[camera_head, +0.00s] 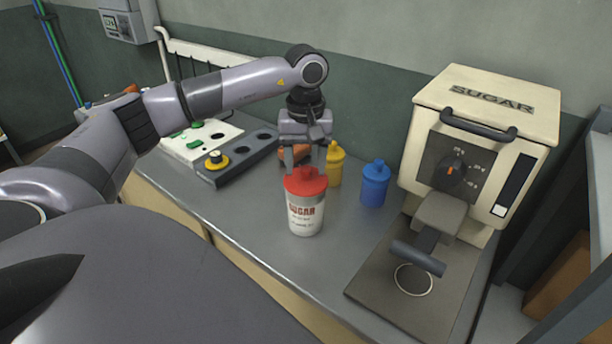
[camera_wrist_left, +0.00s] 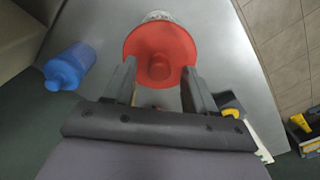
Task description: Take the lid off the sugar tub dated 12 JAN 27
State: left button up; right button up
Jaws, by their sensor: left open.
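The sugar tub (camera_head: 305,217) is white with a red lid (camera_head: 306,183) and stands upright on the metal counter. Its label reads SUGAR; the date is too small to read. My left gripper (camera_head: 305,162) is open and points down at the lid from just behind it. In the left wrist view, the red lid (camera_wrist_left: 150,38) and its round knob (camera_wrist_left: 160,70) show between the fingertips of the gripper (camera_wrist_left: 160,66). I cannot tell whether the fingers touch the knob; they are not closed on it. My right gripper is out of view.
A yellow bottle (camera_head: 335,167) and a blue bottle (camera_head: 375,185) stand close behind and right of the tub. The cream SUGAR press (camera_head: 480,150) stands at the right. A grey tray with holes (camera_head: 226,172) lies to the left. The counter (camera_head: 255,215) left of the tub is clear.

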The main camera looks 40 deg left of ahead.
pick_arm(q)
jog(key=shift+f, duration=0.25)
grip_shut()
jog(key=shift+r, duration=0.1)
notch_tip(320, 180, up, 10)
jog(key=r, duration=0.1)
notch_tip(320, 180, up, 9)
jog(key=p, duration=0.3)
send_over(307, 168)
jog(key=shift+a+f, duration=0.1)
jog(key=shift+f, duration=0.05)
